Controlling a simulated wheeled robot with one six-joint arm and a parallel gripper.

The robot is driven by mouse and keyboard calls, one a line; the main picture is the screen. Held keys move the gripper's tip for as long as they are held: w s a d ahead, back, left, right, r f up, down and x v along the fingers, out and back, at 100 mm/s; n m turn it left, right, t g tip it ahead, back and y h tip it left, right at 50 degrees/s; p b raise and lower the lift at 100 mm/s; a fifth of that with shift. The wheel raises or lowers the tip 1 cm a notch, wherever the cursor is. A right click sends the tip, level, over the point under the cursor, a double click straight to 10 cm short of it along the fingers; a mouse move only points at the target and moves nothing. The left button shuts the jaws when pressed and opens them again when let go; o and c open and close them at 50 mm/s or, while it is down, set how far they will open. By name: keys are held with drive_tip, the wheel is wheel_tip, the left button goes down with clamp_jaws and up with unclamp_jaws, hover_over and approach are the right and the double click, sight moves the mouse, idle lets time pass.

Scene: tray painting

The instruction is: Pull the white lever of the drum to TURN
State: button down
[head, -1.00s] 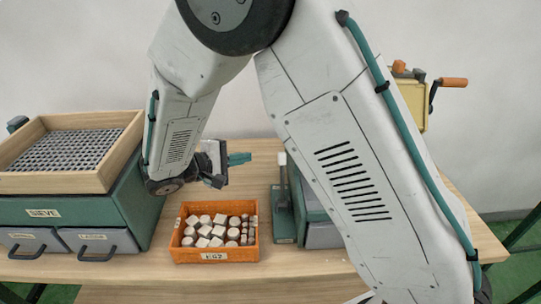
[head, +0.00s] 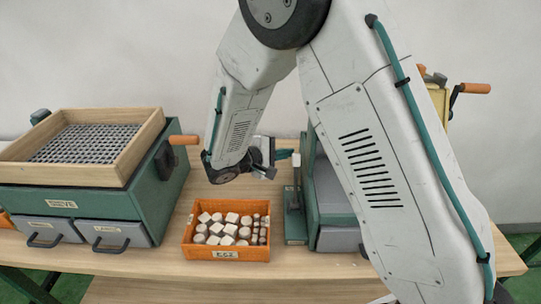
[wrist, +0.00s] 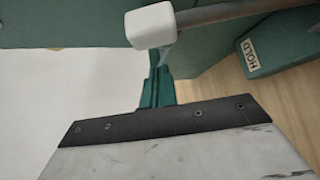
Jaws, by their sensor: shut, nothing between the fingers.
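The white lever has a white block knob (wrist: 150,25) on a grey rod; in the head view its white top (head: 297,174) stands upright on a green base (head: 296,226). A HOLD label (wrist: 256,50) is on the green base in the wrist view. The drum's green housing (head: 311,180) is mostly hidden behind my arm. No TURN label is readable. My gripper (head: 285,154) is shut and empty, its teal fingers beside the lever's top. In the wrist view the fingertips (wrist: 164,68) lie just below the knob; I cannot tell whether they touch it.
An orange crate (head: 227,254) of pale pieces stands in front of my gripper. A green sieve box (head: 160,205) with a wooden-framed top and drawers is at the left. A yellow thing with an orange-handled crank (head: 474,88) is at the back right. Bare wooden table (head: 172,268) lies around the crate.

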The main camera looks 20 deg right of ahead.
drive_tip(key=shift+s+a+r, duration=0.25)
drive_tip(key=shift+s+r, duration=0.05)
drive_tip(key=shift+s, duration=0.25)
drive_tip(key=shift+s+a+r, duration=0.25)
drive_tip(key=shift+s+r, duration=0.05)
drive_tip(key=shift+s, duration=0.3)
drive_tip(key=shift+s+a+r, duration=0.25)
drive_tip(key=shift+s+r, duration=0.05)
drive_tip(key=shift+s, duration=0.25)
